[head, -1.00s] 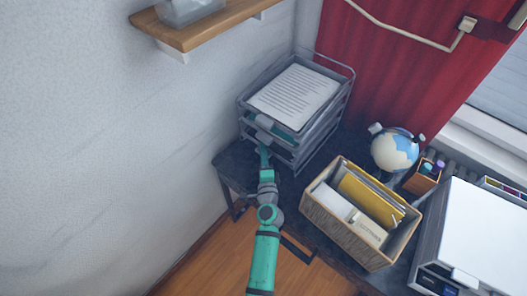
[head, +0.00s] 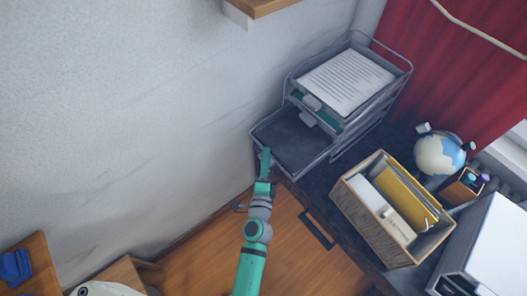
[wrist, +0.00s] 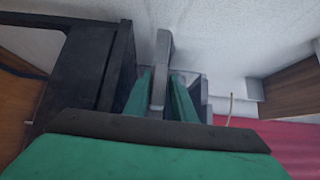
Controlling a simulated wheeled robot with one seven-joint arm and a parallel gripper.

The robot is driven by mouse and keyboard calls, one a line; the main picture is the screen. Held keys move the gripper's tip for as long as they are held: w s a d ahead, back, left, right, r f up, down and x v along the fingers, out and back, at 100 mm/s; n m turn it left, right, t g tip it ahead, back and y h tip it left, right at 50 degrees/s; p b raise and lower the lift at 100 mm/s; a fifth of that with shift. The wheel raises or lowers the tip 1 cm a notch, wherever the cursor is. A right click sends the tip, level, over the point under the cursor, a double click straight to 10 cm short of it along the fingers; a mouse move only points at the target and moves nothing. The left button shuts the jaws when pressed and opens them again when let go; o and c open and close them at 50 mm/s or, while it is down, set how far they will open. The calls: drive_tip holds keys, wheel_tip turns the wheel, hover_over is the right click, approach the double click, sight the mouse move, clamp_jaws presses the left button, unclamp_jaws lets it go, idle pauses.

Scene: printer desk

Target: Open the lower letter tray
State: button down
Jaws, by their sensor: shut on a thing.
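The letter tray stack (head: 345,85) stands on the dark desk against the wall, with printed paper in its top tray. The lower letter tray (head: 292,142) is slid out toward me, and its dark floor shows empty. My gripper (head: 265,158) is at the front edge of this tray. In the wrist view my gripper (wrist: 160,95) has its two green fingers on either side of a grey upright tab, the tray's handle (wrist: 161,65), and is shut on it.
A wicker box (head: 385,215) with folders stands right of the trays. A globe (head: 440,155), a pen holder (head: 468,187) and a printer (head: 490,245) are farther right. A wooden shelf (head: 262,8) juts from the wall above. The floor before the pulled-out tray is open.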

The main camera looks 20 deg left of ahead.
drive_tip(key=shift+s+f, duration=0.4)
drive_tip(key=shift+s, duration=0.05)
drive_tip(key=c, duration=1.7)
unclamp_jaws()
drive_tip(key=shift+w+r, duration=0.1)
drive_tip(key=shift+r, duration=0.05)
drive_tip(key=shift+a, duration=0.1)
drive_tip(key=v, duration=1)
drive_tip(key=shift+s, duration=0.4)
